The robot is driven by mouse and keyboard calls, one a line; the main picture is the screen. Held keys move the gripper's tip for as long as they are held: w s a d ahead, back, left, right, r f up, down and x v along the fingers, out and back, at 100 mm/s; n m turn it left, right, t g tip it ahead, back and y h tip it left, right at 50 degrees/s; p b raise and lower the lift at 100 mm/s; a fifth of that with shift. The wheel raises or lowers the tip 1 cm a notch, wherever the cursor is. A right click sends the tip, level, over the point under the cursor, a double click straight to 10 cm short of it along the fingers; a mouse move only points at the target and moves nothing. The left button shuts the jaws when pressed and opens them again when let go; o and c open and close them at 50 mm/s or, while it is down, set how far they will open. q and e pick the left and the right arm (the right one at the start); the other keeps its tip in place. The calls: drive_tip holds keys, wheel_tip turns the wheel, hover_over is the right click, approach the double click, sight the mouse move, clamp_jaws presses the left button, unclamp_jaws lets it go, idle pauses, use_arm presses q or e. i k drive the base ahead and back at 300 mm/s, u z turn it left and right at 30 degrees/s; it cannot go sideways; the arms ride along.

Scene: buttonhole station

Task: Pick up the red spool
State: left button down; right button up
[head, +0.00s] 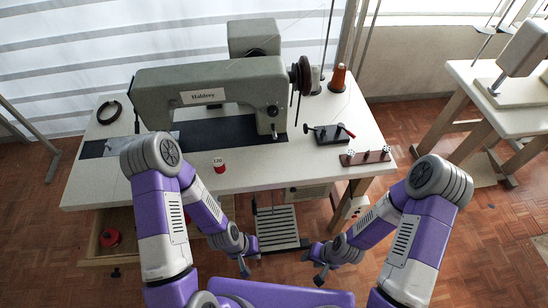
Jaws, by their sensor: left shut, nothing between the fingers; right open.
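A small red spool (219,165) with a white top marked 120 stands upright on the white sewing table (85,180), near its front edge and in front of the machine. My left gripper (244,269) is shut and empty, below and in front of the table edge, to the right of the spool and apart from it. My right gripper (319,274) is open and empty, further right and also in front of the table. Another red round object (109,238) lies in the open wooden drawer (92,247) at the lower left.
A grey sewing machine (160,88) fills the table's middle. To its right are an orange thread cone (337,79), a small black device (328,135) and a brown rack (365,158). A black ring (110,112) lies at the left. A foot pedal (277,226) is below.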

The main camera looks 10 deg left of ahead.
sight(217, 162)
drive_tip(key=z, duration=1)
drive_tip(key=k, duration=0.55)
drive_tip(key=u, duration=1.45)
drive_tip(key=i, duration=0.5)
